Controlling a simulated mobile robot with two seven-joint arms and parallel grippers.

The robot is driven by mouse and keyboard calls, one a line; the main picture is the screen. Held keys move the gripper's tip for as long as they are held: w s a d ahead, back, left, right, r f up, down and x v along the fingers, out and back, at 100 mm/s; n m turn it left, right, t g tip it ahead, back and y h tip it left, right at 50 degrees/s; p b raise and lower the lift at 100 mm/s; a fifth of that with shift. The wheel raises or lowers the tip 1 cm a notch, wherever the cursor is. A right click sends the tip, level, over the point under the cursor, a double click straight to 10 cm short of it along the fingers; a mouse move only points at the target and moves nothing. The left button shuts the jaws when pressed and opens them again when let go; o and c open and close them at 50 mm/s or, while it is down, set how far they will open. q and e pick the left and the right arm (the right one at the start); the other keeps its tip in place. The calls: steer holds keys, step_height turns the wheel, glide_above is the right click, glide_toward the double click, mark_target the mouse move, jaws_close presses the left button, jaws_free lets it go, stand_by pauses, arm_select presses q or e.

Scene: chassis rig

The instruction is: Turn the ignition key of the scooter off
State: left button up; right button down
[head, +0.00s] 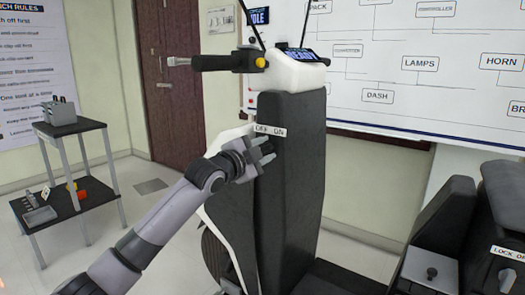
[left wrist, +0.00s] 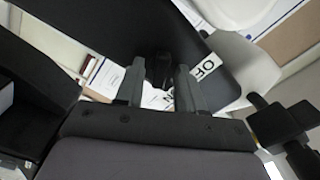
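The scooter's black front panel (head: 292,190) stands in the middle of the head view, with a white OFF / ON label (head: 270,130) near its top. My left gripper (head: 266,152) is just below the label, close to the panel's face. In the left wrist view, its two fingers (left wrist: 160,88) stand apart. A small dark piece (left wrist: 161,68), perhaps the ignition key, shows between them with gaps at its sides. Part of the label (left wrist: 207,67) shows to the right of the fingers. In the head view the gripper hides the key, and I cannot tell which way it points. My right gripper is not in view.
The handlebar (head: 225,63) and lit display (head: 301,55) are above the gripper. A black seat and a box with a LOCK label (head: 508,253) stand at the right. A shelf cart (head: 70,203) stands at the left. Floor between the cart and scooter is clear.

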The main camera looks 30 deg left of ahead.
arm_select(q)
jaws_close()
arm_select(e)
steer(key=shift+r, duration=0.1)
arm_select(q)
steer(key=shift+r+n+p, duration=0.15)
steer(key=shift+n+p, duration=0.35)
steer(key=shift+p, duration=0.35)
steer(key=shift+n+p, duration=0.8)
steer(key=shift+p, duration=0.05)
steer(key=n+p, duration=0.4)
steer(key=shift+r, duration=0.1)
steer(key=shift+a+n+p, duration=0.1)
steer(key=shift+n+p, duration=0.7)
steer(key=shift+n, duration=0.2)
steer(key=shift+n+p, duration=1)
steer(key=shift+n, duration=0.7)
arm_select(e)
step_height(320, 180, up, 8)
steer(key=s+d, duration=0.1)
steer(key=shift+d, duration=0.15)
arm_select(q)
steer(key=shift+f, duration=0.2)
